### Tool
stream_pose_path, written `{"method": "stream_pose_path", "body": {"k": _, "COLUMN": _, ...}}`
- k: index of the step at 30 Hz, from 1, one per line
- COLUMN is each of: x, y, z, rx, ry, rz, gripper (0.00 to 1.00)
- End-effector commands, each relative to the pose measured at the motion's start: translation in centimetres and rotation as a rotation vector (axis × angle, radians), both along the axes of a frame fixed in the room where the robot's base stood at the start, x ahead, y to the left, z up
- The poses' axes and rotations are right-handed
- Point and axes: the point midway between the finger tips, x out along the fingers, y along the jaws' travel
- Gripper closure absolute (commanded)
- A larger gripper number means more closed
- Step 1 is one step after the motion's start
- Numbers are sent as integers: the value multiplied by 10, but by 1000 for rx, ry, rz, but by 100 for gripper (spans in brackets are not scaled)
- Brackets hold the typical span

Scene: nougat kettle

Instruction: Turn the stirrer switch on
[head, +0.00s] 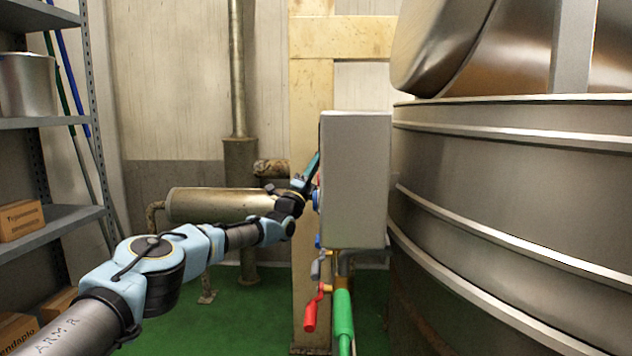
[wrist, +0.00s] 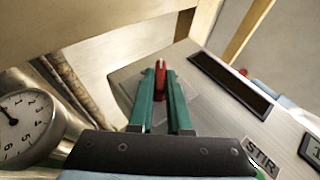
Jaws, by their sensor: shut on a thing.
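The red stirrer switch (wrist: 160,80) stands out from the grey control panel in the wrist view. The fingers of my gripper (wrist: 161,100) lie on either side of it and are shut on it. A label reading STIR (wrist: 262,156) is on the panel near the gripper's base. In the head view my gripper (head: 311,170) is at the left face of the grey control box (head: 356,180). That face is turned mostly away there, so the switch cannot be made out clearly. I cannot tell the switch's on or off position.
A round gauge (wrist: 14,122) is at the left of the wrist view. A dark panel strip (wrist: 229,84) and a small display (wrist: 312,148) are to the right. The large steel kettle (head: 510,190) stands right of the box. A red-handled valve (head: 311,312) hangs below.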

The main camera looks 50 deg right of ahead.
Motion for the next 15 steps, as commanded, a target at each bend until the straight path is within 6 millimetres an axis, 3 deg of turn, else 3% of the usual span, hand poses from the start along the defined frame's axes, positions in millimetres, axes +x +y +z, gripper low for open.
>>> {"method": "stream_pose_path", "body": {"k": 1, "x": 0, "y": 0, "z": -9, "rx": -10, "ry": -8, "rz": 1, "gripper": 100}}
{"method": "stream_pose_path", "body": {"k": 15, "x": 1, "y": -1, "z": -3, "rx": -62, "ry": -40, "rz": 0, "gripper": 100}}
